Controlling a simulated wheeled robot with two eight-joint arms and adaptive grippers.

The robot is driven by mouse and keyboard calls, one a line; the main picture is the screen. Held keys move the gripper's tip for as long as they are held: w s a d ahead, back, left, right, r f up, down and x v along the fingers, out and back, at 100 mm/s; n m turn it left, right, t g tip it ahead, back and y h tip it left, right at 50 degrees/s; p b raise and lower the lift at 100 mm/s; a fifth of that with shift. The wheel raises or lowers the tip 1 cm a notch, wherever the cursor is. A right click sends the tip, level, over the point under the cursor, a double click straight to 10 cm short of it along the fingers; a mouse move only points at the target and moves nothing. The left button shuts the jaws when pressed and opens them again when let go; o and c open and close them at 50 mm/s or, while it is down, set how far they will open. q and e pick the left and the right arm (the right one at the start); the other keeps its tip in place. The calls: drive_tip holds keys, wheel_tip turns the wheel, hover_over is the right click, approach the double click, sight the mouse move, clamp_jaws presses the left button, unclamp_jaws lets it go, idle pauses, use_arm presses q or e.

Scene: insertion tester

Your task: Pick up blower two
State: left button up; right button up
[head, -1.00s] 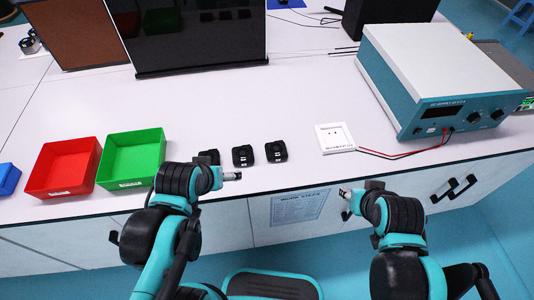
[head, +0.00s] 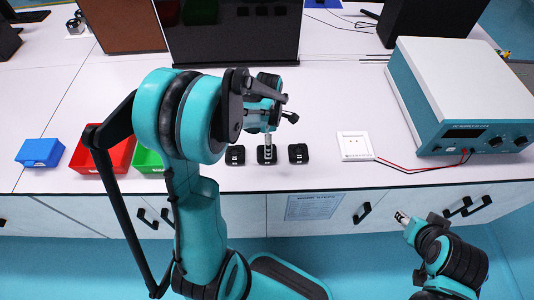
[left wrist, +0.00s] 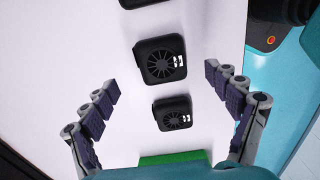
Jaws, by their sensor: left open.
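Three black square blowers stand in a row on the white table. The left one (head: 235,155), the middle one (head: 266,155) and the right one (head: 298,153) show in the head view. My left gripper (head: 269,146) points down at the middle blower and partly hides it. In the left wrist view my left gripper (left wrist: 166,82) is open and empty, with the middle blower (left wrist: 161,61) and the left blower (left wrist: 172,113) seen between and beyond its fingers. The right blower (left wrist: 140,2) is cut off at the top. My right gripper (head: 402,217) is in front of the table, its jaws unclear.
A blue bin (head: 40,152), a red bin (head: 88,157) and a green bin (head: 148,158) stand at left, the green partly hidden by my arm. A white socket plate (head: 355,146) is wired to the tester box (head: 462,95) at right. Behind the blowers stands a dark screen (head: 230,35).

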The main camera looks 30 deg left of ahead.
use_arm(q)
wheel_tip(320, 180, down, 6)
drive_tip(key=b, duration=0.2)
drive_tip(key=shift+s+b, duration=0.15)
drive_tip(key=shift+b, duration=0.25)
drive_tip(key=c, duration=1.3)
